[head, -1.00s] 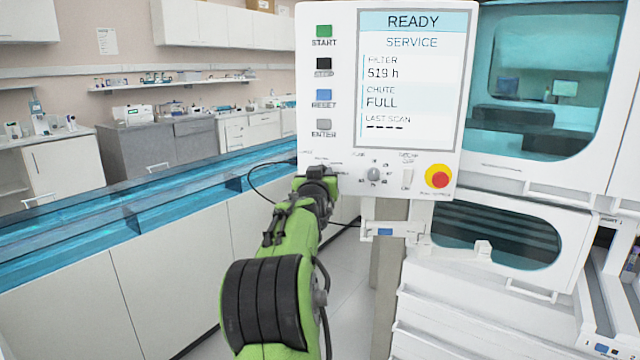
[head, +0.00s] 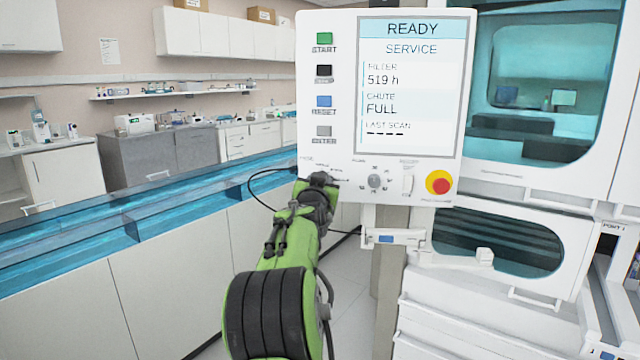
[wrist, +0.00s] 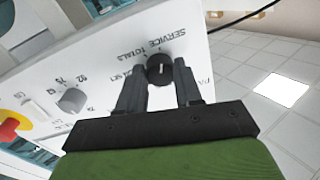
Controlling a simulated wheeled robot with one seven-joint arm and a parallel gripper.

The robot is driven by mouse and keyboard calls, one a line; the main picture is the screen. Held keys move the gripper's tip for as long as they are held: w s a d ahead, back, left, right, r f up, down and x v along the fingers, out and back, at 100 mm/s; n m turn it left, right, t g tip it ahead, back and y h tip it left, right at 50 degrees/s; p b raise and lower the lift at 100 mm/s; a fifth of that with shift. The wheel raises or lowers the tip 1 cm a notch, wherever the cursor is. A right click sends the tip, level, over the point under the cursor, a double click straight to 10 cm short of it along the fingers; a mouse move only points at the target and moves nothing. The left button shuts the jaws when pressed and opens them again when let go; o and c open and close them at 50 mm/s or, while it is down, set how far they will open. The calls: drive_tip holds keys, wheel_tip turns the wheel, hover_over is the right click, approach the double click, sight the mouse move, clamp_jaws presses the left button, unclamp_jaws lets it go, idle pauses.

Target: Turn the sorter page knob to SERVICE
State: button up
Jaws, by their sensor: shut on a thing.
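The sorter page knob (wrist: 160,72) is a small dark round knob with a pale pointer line, on the white panel (head: 340,100). The words SERVICE and TOTALS are printed beside it in the wrist view. The pointer line lies toward these words, but I cannot tell exactly which mark it meets. My gripper (wrist: 158,76) has one finger on each side of the knob and is shut on it. In the head view my gripper (head: 318,184) is at the panel's lower left corner and hides the knob. The screen (head: 411,85) reads READY, with SERVICE below it.
A grey dial (head: 375,182), a white switch (head: 407,184) and a red emergency button (head: 438,183) are to the right on the panel. Several coloured push buttons sit above, including a green one (head: 324,39).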

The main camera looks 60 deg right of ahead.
drive_tip(key=o, duration=1)
drive_tip(key=shift+f, duration=0.1)
drive_tip(key=shift+o, duration=0.2)
drive_tip(key=v, duration=1.5)
drive_tip(key=shift+a, duration=0.35)
drive_tip(key=shift+s, duration=0.1)
